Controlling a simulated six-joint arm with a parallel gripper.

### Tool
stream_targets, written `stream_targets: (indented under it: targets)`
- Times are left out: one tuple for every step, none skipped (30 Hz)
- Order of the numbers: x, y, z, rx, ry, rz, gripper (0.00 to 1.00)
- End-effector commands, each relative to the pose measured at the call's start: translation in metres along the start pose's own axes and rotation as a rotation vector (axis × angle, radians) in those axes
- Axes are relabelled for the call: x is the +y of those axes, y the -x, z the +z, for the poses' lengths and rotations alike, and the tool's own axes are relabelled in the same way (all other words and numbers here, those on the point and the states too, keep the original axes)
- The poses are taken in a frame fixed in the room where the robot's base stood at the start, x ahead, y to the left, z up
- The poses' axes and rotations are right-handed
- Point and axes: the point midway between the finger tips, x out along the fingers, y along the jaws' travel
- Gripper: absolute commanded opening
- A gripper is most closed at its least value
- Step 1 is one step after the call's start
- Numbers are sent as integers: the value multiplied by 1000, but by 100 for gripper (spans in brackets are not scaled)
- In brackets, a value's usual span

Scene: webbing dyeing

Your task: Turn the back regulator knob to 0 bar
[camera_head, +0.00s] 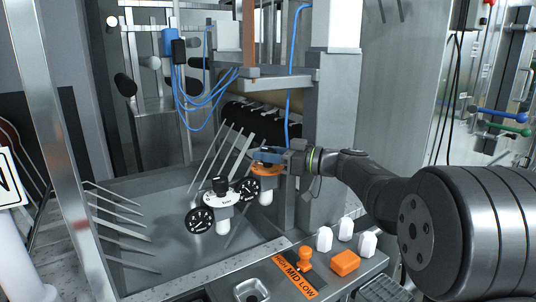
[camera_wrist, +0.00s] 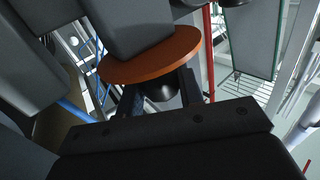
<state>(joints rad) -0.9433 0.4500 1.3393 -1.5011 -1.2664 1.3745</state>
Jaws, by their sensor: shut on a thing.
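The back regulator shows an orange disc (camera_head: 268,169) above a white bowl (camera_head: 266,194). My gripper (camera_head: 269,157) comes in from the right and is shut on its knob, just above the disc. The jaws mostly hide the knob in the head view. In the wrist view the orange disc (camera_wrist: 155,57) is close up, with a grey jaw against its upper side.
A panel in front carries an orange lever (camera_head: 304,258) beside a HIGH/MID/LOW label (camera_head: 294,276), an orange block (camera_head: 345,262) and several white knobs (camera_head: 346,228). A steel column (camera_head: 328,130) stands close behind my gripper. Thin metal rods (camera_head: 225,150) slant to the left.

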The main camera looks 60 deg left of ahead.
Motion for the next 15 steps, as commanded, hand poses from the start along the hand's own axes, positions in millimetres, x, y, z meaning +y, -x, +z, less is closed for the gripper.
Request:
stream_targets:
  targets:
    - [1,0,1,-2,-1,-15,11]
    - [1,0,1,-2,-1,-24,11]
    - [1,0,1,-2,-2,-33,11]
    - [1,0,1,-3,-2,-39,11]
    - [1,0,1,-3,-3,-44,11]
    - [0,0,1,-3,-3,-49,11]
    - [0,0,1,-3,-3,-52,11]
    - [0,0,1,-2,-3,-55,11]
    - [0,0,1,-2,-3,-57,11]
    - [0,0,1,-2,-2,-57,11]
    - [0,0,1,-2,-2,-58,11]
    - [0,0,1,-2,-2,-58,11]
    - [0,0,1,-2,-2,-58,11]
    - [0,0,1,-2,-2,-58,11]
    - [0,0,1,-2,-2,-57,11]
